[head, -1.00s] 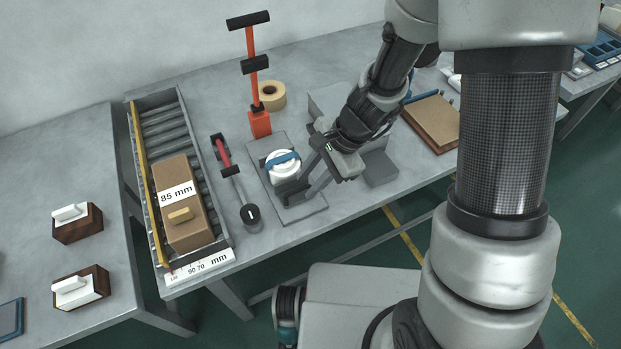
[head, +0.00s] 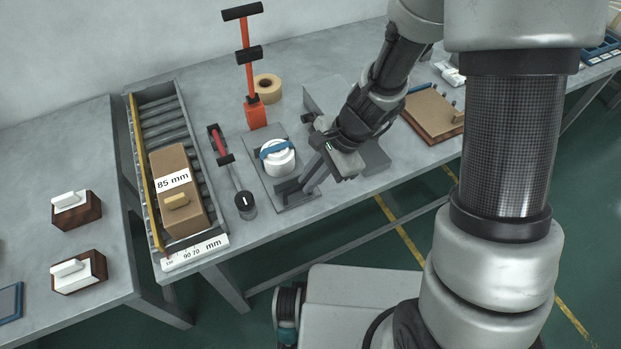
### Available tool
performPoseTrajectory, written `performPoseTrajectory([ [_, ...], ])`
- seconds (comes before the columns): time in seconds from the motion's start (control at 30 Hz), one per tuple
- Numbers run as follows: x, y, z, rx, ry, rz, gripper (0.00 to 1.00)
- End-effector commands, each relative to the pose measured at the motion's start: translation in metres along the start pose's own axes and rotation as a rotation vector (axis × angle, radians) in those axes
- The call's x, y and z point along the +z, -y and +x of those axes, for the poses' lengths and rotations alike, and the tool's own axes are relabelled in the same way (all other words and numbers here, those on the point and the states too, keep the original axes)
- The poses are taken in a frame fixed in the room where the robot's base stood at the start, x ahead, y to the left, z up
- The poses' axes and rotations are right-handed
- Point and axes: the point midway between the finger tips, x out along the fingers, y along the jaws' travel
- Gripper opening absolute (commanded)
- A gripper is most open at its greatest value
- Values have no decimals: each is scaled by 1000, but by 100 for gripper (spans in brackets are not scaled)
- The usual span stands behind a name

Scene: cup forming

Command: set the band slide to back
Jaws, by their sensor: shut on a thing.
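A white round cup form (head: 280,163) with a blue band (head: 275,149) across its upper back side sits on a grey fixture plate (head: 262,178) near the front of the bench. My gripper (head: 298,184) reaches down from the right, at the front right of the cup form. Its jaws are shut on a small grey part low on the fixture, which I take to be the band slide. The jaws largely hide that part, so its exact position is not clear.
An orange post with black handles (head: 248,65) and a tape roll (head: 267,88) stand behind. A red-handled lever (head: 221,145) and a black knob (head: 245,204) are left. A roller tray (head: 165,115) holds a box labelled 85 mm (head: 173,180). A brown board (head: 430,112) lies right.

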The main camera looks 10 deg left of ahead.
Motion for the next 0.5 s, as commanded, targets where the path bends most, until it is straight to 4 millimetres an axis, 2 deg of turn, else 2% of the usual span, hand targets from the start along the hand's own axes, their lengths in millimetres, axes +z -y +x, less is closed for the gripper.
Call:
performPoseTrajectory([
  [0.23, 0, -6, 0, 12, 3, 1, 0],
  [0.27, 0, -6, 0, 12, 3, 1, 13],
  [0.33, 0, -6, 0, 12, 3, 1, 25],
  [0.37, 0, -6, 0, 12, 3, 1, 28],
  [0.5, 0, -5, 0, 9, 3, 1, 28],
])
